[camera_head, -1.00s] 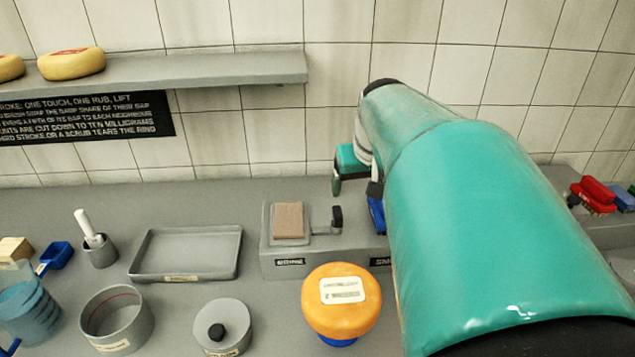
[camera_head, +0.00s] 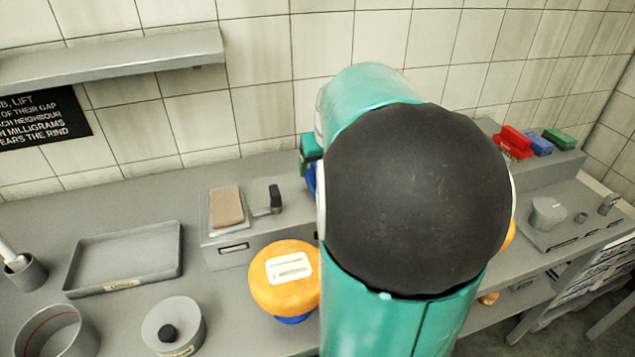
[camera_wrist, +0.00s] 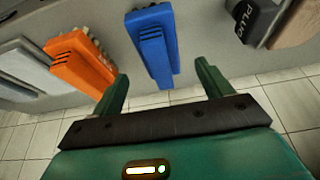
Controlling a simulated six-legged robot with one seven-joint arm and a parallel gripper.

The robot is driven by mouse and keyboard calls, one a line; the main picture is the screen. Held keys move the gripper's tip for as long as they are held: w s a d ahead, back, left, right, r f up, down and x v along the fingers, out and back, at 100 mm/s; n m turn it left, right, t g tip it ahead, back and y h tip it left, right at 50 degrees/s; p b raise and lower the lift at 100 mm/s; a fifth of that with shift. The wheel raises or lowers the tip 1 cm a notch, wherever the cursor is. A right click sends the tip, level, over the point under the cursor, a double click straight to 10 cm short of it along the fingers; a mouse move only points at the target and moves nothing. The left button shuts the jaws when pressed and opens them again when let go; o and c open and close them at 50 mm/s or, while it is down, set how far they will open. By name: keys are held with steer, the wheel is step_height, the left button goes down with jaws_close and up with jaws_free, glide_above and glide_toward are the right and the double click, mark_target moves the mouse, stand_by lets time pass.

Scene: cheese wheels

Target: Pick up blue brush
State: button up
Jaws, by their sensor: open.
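The blue brush (camera_wrist: 155,42) is in the upper middle of the wrist view, beside an orange brush (camera_wrist: 78,58). My gripper (camera_wrist: 160,78) is open, with one green finger on each side below the blue brush's near end. In the head view my gripper shows only in part (camera_head: 311,148), above a sliver of blue (camera_head: 311,180) that may be this brush. My arm hides the rest there.
A grey block with a brown pad (camera_head: 227,207) stands left of my arm, behind an orange-topped wheel (camera_head: 284,280). A grey tray (camera_head: 125,258) and lidded pot (camera_head: 173,325) are further left. Red, blue (camera_head: 537,145) and green blocks lie on the right ledge. The tiled wall is close behind.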

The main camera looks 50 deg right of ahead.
steer(key=x, duration=0.4)
steer(key=shift+w+d+f, duration=0.15)
steer(key=shift+w+f, duration=0.05)
steer(key=shift+f, duration=0.1)
steer(key=shift+f, duration=0.2)
stand_by(0.3)
steer(key=c, duration=1.2)
steer(key=shift+o, duration=0.2)
steer(key=shift+r, duration=0.25)
